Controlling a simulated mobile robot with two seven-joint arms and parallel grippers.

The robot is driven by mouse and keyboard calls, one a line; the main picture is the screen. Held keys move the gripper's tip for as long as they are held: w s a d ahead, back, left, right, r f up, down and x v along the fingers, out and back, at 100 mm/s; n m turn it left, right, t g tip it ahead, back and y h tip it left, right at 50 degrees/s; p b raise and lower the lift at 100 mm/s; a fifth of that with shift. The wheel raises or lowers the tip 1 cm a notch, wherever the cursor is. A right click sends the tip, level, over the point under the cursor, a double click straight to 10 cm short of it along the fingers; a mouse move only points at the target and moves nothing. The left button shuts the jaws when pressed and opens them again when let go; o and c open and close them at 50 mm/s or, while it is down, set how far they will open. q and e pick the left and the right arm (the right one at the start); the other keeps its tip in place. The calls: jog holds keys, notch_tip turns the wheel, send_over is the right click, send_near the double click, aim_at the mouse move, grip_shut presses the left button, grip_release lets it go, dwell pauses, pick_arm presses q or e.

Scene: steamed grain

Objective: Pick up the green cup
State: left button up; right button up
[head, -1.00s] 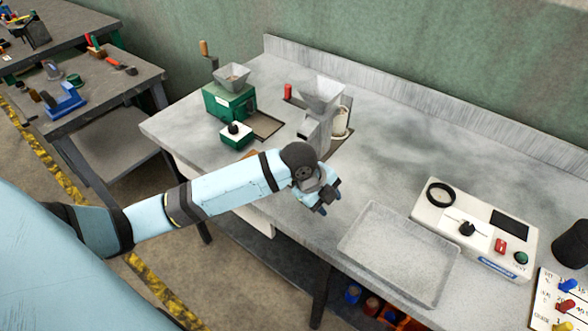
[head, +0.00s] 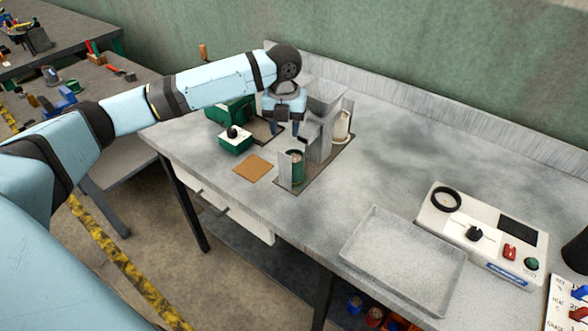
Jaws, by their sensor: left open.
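The green cup (head: 297,170) stands upright at the front of the grey hopper machine, partly hidden by a thin upright grey plate on its left. My left gripper (head: 284,129) is open and points downward, a little behind and above the cup, in front of the grey hopper (head: 326,100). Nothing shows between its fingers. My right gripper is out of view.
A shallow grey tray (head: 402,268) and a white control unit (head: 480,235) are on the right. The bench middle is clear.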

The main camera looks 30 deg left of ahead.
aim_at(294, 168)
pick_arm(q)
notch_tip(294, 168, down, 9)
jog(key=shift+r, duration=0.1)
grip_shut()
dwell(0.4)
